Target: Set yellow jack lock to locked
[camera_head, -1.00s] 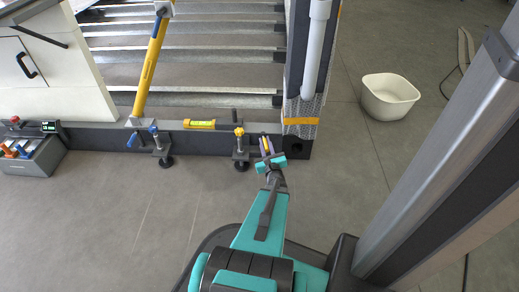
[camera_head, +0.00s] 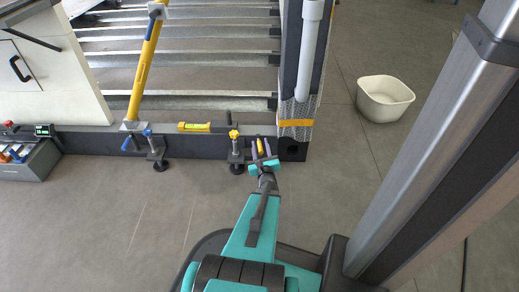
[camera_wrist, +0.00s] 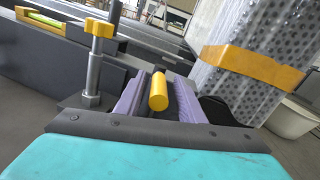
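The jack with the yellow knob (camera_head: 234,134) stands at the right end of the dark bottom rail; its knob and threaded post (camera_wrist: 97,50) are at left in the wrist view. A yellow cylindrical lock handle (camera_wrist: 158,92) on a dark rod sits beside the post. My gripper (camera_head: 260,147) is at this handle, with one finger on each side. In the wrist view the purple finger pads (camera_wrist: 160,98) stand apart, with dark gaps between them and the handle. The gripper looks open around it. The lock's far end is hidden.
A corner post with an orange strap (camera_wrist: 255,66) rises just right of my gripper. A blue-knobbed jack (camera_head: 150,134), a spirit level (camera_head: 194,127) and a yellow brace (camera_head: 145,70) are to the left. A white bin (camera_head: 384,98) stands right; the front floor is clear.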

